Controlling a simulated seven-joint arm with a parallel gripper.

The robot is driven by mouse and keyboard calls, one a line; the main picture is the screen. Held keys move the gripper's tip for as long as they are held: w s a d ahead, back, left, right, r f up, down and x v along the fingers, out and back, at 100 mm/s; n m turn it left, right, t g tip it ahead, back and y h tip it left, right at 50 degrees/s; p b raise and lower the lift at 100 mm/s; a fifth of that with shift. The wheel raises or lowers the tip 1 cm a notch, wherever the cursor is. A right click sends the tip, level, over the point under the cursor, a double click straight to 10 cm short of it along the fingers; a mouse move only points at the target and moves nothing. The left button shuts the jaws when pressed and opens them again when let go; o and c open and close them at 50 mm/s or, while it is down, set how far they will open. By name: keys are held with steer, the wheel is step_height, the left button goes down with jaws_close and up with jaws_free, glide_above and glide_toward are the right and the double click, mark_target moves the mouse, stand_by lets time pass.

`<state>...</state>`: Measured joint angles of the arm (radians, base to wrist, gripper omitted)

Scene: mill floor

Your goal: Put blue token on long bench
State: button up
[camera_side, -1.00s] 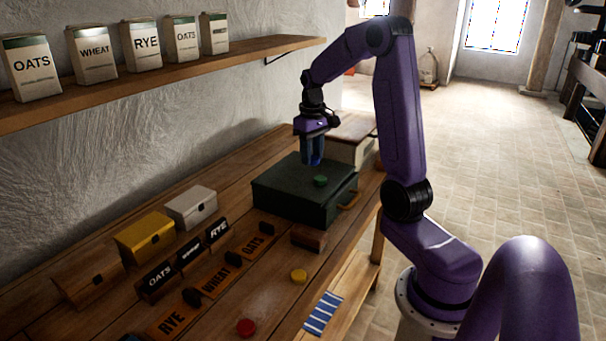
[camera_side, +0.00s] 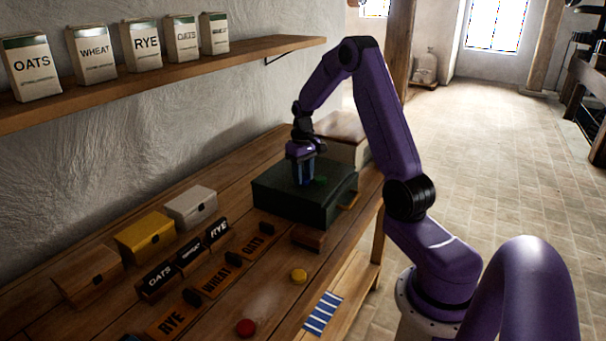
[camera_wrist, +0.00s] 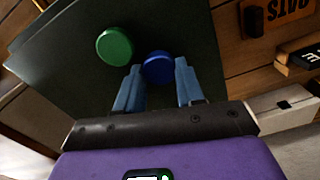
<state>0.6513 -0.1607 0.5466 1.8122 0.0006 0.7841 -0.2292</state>
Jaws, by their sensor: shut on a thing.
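The blue token (camera_wrist: 158,67) is between the two blue fingers of my gripper (camera_wrist: 158,84) in the wrist view. My gripper is shut on it, at the top of a dark green box (camera_side: 285,207). In the side view my gripper (camera_side: 301,181) hides the blue token. A green token (camera_wrist: 115,46) lies on the box lid beside the blue one; it also shows right of the fingers in the side view (camera_side: 320,181). The long wooden bench (camera_side: 268,287) carries the box.
A red token (camera_side: 245,327) and a yellow token (camera_side: 298,276) lie on the bench front. Labelled plates and blocks, a yellow box (camera_side: 145,237) and a white box (camera_side: 191,207) stand left. Bare bench lies around the yellow token. A shelf (camera_side: 200,75) with cartons hangs above.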

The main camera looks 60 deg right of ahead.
steer(key=shift+f, duration=0.15)
steer(key=o, duration=1)
